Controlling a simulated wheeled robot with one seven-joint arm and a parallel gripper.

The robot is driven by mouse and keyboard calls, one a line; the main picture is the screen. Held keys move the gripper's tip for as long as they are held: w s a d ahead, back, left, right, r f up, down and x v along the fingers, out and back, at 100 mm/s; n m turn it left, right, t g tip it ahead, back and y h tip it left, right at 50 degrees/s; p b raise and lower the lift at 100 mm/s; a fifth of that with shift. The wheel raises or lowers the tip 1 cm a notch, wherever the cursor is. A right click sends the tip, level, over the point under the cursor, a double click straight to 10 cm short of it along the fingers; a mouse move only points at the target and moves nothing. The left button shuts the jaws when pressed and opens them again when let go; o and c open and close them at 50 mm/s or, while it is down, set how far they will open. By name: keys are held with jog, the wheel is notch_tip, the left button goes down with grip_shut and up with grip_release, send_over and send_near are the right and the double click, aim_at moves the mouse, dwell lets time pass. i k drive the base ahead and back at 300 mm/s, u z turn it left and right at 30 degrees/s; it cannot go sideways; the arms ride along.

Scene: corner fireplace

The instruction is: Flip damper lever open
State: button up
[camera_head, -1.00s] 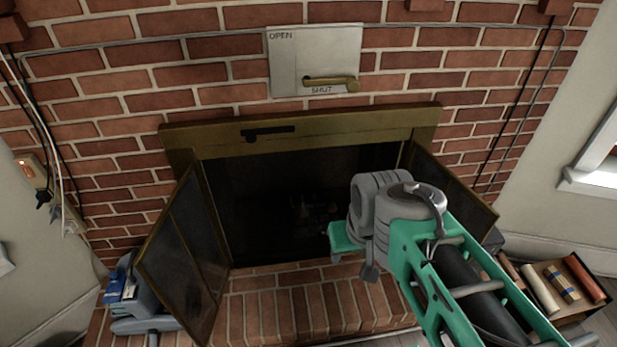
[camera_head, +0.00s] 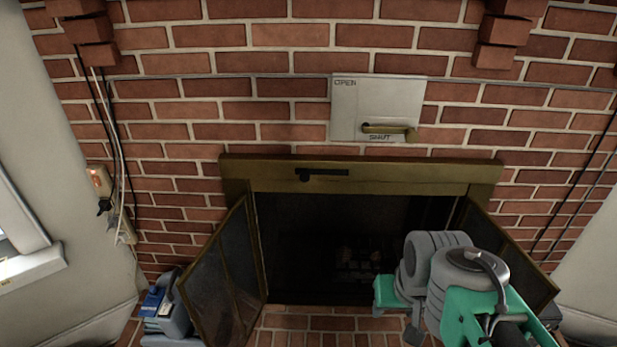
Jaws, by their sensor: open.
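The damper lever (camera_head: 390,129) is a brass-coloured bar lying level across the lower part of a pale metal plate (camera_head: 345,105) on the brick wall. The plate reads OPEN at its upper left and SHUT at its bottom, and the lever lies just above SHUT. My green and grey arm (camera_head: 440,275) is at the lower right, in front of the firebox and below the plate, apart from the lever. Its visible end shows no gripper fingers that I can make out.
Below the plate is a brass fireplace frame (camera_head: 400,178) with a dark handle (camera_head: 321,173). Its left door (camera_head: 225,275) and right door (camera_head: 510,262) stand open. A wall switch (camera_head: 99,181) and cables are at left. The brick around the plate is clear.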

aim_at(411, 136)
jog(key=u, duration=0.65)
jog(key=i, duration=0.35)
jog(key=u, duration=0.3)
